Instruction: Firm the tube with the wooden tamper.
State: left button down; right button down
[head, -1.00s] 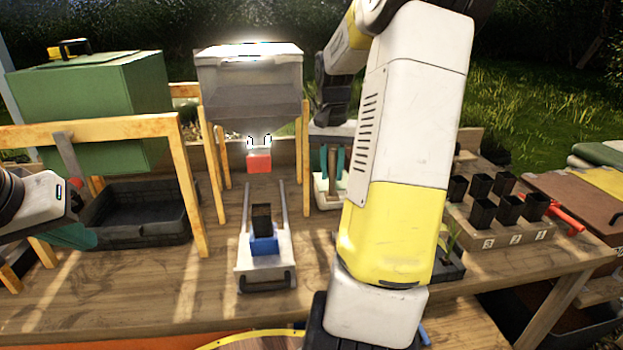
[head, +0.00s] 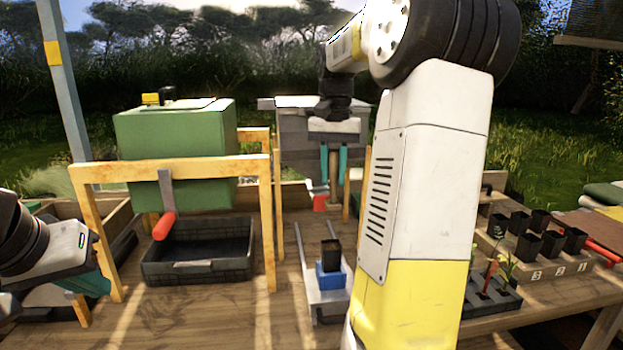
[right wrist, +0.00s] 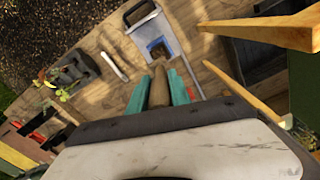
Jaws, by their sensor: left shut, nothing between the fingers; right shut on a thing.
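The black tube (head: 331,249) stands upright in a blue holder (head: 330,277) on a metal sled. In the right wrist view the blue holder (right wrist: 151,42) surrounds the tube's mouth (right wrist: 158,53), which looks brown inside. My right gripper (head: 334,168) is shut on the wooden tamper (head: 333,174), held upright between teal fingers. The tamper (right wrist: 158,91) points toward the tube in the right wrist view; they are apart. My left gripper (head: 98,286) is shut and empty at the left, clear of both.
A grey hopper (head: 293,125) with a red part below stands behind the tamper. A green box (head: 175,150) on a wooden frame stands above a black tray (head: 200,268). Black pots (head: 527,245) stand in a numbered block at the right.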

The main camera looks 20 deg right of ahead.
aim_at(333, 203)
jog(key=shift+f, duration=4.15)
jog(key=shift+f, duration=0.25)
jog(key=shift+f, duration=0.5)
jog(key=shift+f, duration=0.35)
jog(key=shift+f, duration=0.5)
jog(key=shift+f, duration=0.7)
dwell(0.5)
